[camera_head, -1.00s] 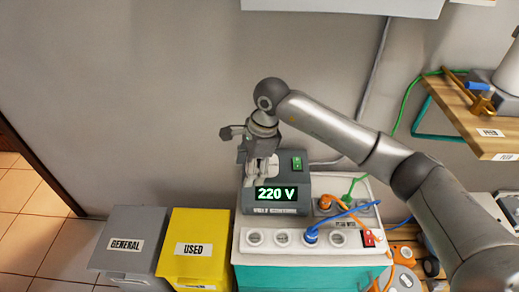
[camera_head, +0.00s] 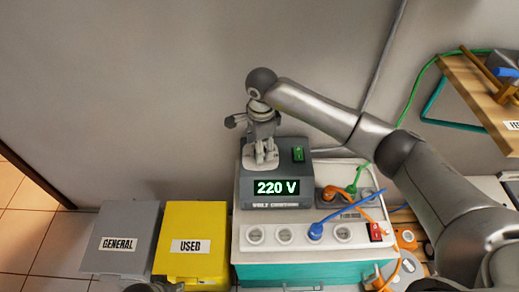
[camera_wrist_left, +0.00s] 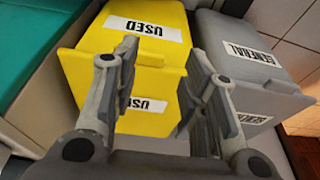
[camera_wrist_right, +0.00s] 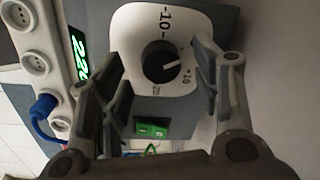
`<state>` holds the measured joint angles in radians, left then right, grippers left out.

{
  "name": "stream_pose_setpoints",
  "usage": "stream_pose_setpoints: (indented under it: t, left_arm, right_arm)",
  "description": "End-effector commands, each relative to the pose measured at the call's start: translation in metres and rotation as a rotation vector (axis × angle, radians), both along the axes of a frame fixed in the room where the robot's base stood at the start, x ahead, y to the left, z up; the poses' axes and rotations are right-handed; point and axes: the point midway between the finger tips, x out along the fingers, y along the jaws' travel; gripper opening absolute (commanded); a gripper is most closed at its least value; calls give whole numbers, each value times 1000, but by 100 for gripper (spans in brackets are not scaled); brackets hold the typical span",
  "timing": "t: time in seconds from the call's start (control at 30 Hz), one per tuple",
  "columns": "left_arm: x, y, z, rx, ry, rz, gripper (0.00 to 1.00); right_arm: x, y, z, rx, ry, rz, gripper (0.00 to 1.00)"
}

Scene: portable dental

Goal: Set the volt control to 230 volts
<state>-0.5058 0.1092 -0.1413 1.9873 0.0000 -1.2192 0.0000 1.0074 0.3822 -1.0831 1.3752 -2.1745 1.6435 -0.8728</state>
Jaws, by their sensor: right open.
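The volt control box (camera_head: 225,190) is dark grey, and its green display (camera_head: 276,187) reads 220 V. In the right wrist view, a dark round knob (camera_wrist_right: 158,62) with a white pointer line sits on a white dial plate (camera_wrist_right: 128,28) marked -10 and +10. My right gripper (camera_head: 265,160) is over the top of the box; in its wrist view the open fingers (camera_wrist_right: 160,85) stand either side of the knob, with no clear contact. The pointer is towards the +10 side. My left gripper (camera_wrist_left: 160,75) is open and empty, facing the bins.
A green switch (camera_head: 298,155) is on the box, right of my right gripper. In front is a white socket strip (camera_head: 268,235) with a blue plug (camera_head: 316,231) and a red switch (camera_head: 376,232). A yellow USED bin (camera_head: 190,225) and a grey GENERAL bin (camera_head: 125,225) stand left.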

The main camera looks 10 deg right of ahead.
Motion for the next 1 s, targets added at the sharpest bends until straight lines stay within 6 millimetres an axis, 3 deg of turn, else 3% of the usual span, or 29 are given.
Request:
stream_pose_setpoints:
  t: [0.2, 0.5, 0.83, 1.0]
  left_arm:
    - [0, 0, 8, 0, -4, 1, 40]
    - [1, 0, 10, 0, -4, 1, 40]
    - [0, 0, 10, -1, -4, 1, 40]
    - [0, 0, 10, -1, -5, 1, 40]
  right_arm:
    - [1, 1, -18, 1, -1, 1, 58]
    - [1, 1, -19, 1, -1, 1, 56]
    - [1, 1, -19, 1, -1, 1, 14]
    - [2, 0, -19, 1, -1, -5, 12]
